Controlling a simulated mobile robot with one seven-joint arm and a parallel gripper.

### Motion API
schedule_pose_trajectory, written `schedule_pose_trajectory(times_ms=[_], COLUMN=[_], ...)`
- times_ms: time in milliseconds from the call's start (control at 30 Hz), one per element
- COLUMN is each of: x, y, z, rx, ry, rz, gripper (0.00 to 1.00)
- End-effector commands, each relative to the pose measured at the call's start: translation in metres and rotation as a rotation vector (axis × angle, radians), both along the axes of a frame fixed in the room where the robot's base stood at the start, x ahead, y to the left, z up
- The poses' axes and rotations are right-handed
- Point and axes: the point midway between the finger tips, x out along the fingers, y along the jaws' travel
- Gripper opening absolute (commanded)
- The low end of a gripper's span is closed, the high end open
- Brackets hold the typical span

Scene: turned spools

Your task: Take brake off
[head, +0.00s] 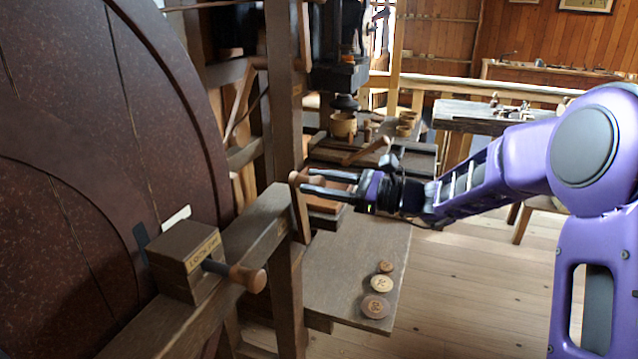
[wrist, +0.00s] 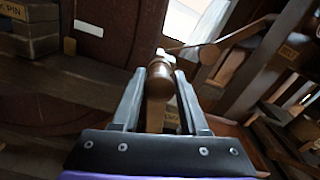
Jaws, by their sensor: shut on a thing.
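A turned wooden handle (wrist: 160,78) stands between the fingers of my gripper (wrist: 161,96) in the wrist view. I take it for the brake handle. In the head view its rounded wooden end (head: 297,177) shows at the fingertips of my gripper (head: 312,182), beside a dark upright post (head: 284,90). My gripper is shut on this handle. The rest of the lever is mostly hidden.
A huge dark wheel (head: 90,130) fills the left. A wooden block labelled lock pin (head: 190,250) sits on a beam in front, with a wooden-knobbed pin (head: 247,278) sticking out. A bench board (head: 345,262) with round wooden discs lies below. Open floor is at right.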

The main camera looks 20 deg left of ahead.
Motion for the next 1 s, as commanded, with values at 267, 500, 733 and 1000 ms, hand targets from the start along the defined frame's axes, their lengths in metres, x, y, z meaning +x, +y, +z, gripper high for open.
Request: schedule_pose_trajectory(times_ms=[267, 500, 733, 1000], x=[0.000, 0.000, 0.006, 0.033], y=[-0.001, -0.001, -0.002, -0.005], z=[-0.006, -0.007, -0.002, 0.007], rx=[-0.008, -0.010, -0.007, 0.003], ry=[0.009, 0.010, 0.039, 0.180], rz=[-0.001, -0.002, -0.004, -0.006], gripper=[0.00, 0.00, 0.00, 0.00])
